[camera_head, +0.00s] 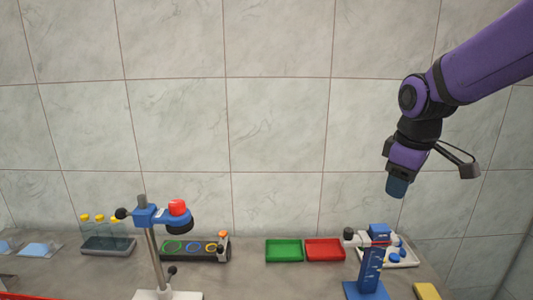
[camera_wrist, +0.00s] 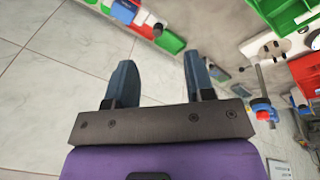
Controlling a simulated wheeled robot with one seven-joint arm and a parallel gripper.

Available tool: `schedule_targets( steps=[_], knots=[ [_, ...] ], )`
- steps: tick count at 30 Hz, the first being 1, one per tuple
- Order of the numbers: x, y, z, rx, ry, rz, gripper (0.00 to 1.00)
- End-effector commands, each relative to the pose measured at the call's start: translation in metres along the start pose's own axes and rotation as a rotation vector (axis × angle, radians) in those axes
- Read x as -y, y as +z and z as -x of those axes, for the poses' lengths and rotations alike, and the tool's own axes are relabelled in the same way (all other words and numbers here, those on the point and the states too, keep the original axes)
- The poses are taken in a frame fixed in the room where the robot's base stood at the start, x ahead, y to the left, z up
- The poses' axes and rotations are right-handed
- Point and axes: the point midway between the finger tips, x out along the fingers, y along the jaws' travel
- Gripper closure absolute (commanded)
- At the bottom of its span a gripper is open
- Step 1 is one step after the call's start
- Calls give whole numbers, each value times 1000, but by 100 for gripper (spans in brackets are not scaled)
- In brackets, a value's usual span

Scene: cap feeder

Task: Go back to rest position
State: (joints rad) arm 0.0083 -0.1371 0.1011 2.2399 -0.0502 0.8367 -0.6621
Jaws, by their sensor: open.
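My gripper (camera_head: 397,190) hangs from the purple arm at the upper right of the head view, pointing down. It is high above the bench and touches nothing. In the wrist view my gripper (camera_wrist: 158,62) shows two blue-grey fingers spread apart with nothing between them.
Below it on the bench stand a blue holder (camera_head: 367,272) and a white tray (camera_head: 402,258) with blue parts. Left are a red tray (camera_head: 325,249), a green tray (camera_head: 283,250), a ring board (camera_head: 180,255) and a clamp stand (camera_head: 152,255). The air around my gripper is clear.

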Motion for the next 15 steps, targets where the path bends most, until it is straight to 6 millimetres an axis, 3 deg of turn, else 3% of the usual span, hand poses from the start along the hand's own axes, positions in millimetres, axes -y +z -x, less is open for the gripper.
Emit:
schedule_targets(
  steps=[6,15],
  knots=[
    [28,46,42,-64,50,-234,51],
    [70,106,74,-169,77,-554,51]
  ],
)
